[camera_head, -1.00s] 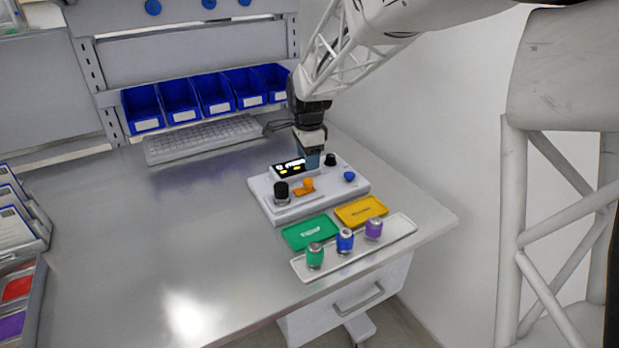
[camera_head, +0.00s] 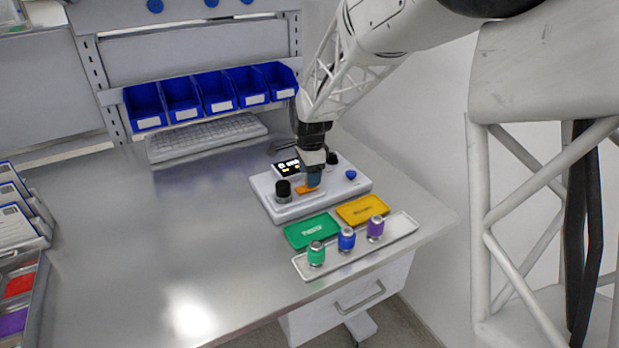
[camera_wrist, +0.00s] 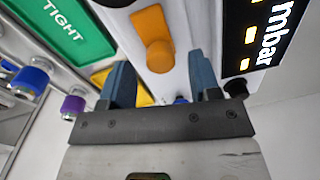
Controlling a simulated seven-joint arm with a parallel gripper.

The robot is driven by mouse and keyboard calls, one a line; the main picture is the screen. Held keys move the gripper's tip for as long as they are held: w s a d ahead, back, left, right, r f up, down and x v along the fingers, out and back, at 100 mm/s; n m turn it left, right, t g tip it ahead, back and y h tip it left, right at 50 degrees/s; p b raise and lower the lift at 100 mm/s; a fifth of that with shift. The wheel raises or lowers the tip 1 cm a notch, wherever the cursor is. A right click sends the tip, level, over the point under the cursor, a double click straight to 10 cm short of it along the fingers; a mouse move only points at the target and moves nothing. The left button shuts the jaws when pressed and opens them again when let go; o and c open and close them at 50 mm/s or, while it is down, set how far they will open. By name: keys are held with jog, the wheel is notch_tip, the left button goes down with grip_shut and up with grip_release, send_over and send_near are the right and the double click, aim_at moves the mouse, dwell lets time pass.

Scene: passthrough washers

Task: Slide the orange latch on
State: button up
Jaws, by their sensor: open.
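The orange latch (camera_wrist: 153,37) sits on the white device, an orange plate with a raised knob. In the head view the latch (camera_head: 306,190) is partly hidden by my gripper. My gripper (camera_head: 313,180) is low over the device, at the latch. In the wrist view my gripper (camera_wrist: 165,85) has its two blue fingers spread apart with nothing between their tips. The latch knob lies just beyond the fingertips, in line with the gap. I cannot tell whether a finger touches it. The white device (camera_head: 350,187) also bears a black knob (camera_head: 283,190) and a lit display (camera_head: 286,167).
A green tray (camera_head: 312,230) and a yellow tray (camera_head: 362,209) lie in front of the device. A white tray (camera_head: 400,229) holds green, blue and purple capped pieces. Blue bins (camera_head: 215,92) and a keyboard (camera_head: 205,138) stand behind.

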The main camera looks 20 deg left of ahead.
jog(key=shift+f, duration=0.85)
